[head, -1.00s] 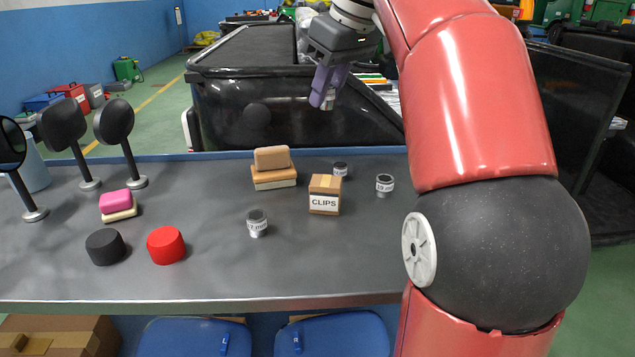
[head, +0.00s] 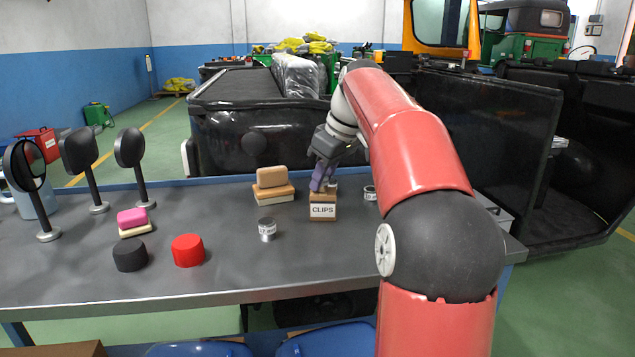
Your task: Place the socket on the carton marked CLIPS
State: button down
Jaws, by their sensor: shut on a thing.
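The carton marked CLIPS (head: 322,210) stands upright on the grey bench. My gripper (head: 319,187) is directly above it, pointing down, with its purple fingers close to the carton's top. The fingers are shut on a small socket, which is mostly hidden by them in this view. I cannot tell whether the socket touches the carton's top or is slightly above it.
Labelled sockets stand on the bench left (head: 267,229) and right (head: 370,193) of the carton. Stacked tan blocks (head: 273,186) lie behind left. A red cylinder (head: 188,250), a black cylinder (head: 130,254), a pink block (head: 132,217) and round mirrors stand farther left.

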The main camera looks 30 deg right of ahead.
jog(key=shift+f, duration=0.2)
jog(key=c, duration=1.2)
grip_release()
jog(key=shift+r, duration=0.1)
